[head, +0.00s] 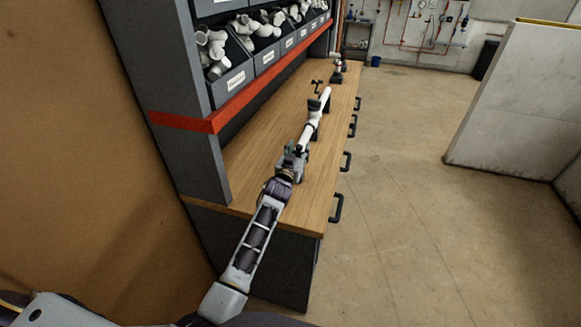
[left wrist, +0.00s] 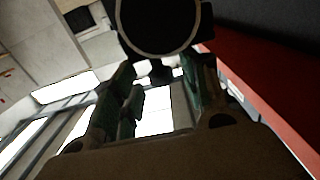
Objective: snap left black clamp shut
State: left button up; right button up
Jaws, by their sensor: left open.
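A white pipe (head: 325,98) lies along the wooden bench, pointing away from me. A black clamp (head: 314,104) sits around the pipe, with a dark handle (head: 317,84) standing up beside it. Whether this clamp is open or shut is too small to tell. My left gripper (head: 298,149) is open at the near end of the pipe, on the near side of the clamp. My right gripper is not in view.
The wooden bench (head: 258,153) has black drawer handles (head: 337,208) along its right side. A shelf with a red edge (head: 235,105) and grey bins (head: 232,82) of white fittings rises at the left. A small dark and red fixture (head: 338,70) stands farther back.

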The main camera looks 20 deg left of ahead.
pick_arm(q)
jog(key=s, duration=1)
dwell(0.4)
jog(key=shift+s+a, duration=0.15)
dwell(0.4)
jog(key=s+a+f+g+y, duration=0.1)
jog(key=s+a+f+g, duration=0.3)
jog(key=s+f+g, duration=0.5)
jog(key=s+f+m+g, duration=0.1)
jog(key=s+f+g, duration=0.2)
jog(key=s, duration=0.9)
jog(key=s+f+g, duration=0.2)
jog(key=s, duration=1)
notch_tip(320, 180, down, 34)
jog(key=s+g, duration=0.2)
jog(key=s, duration=0.1)
jog(key=s+a+f, duration=0.2)
jog(key=s+f, duration=0.7)
jog(key=s, duration=0.1)
jog(key=s+a+f+g, duration=0.1)
jog(key=s+a+f, duration=0.1)
jog(key=s+f, duration=0.8)
jog(key=shift+s+a+f+m, duration=0.15)
jog(key=shift+s+a+m, duration=0.2)
jog(key=shift+s, duration=0.45)
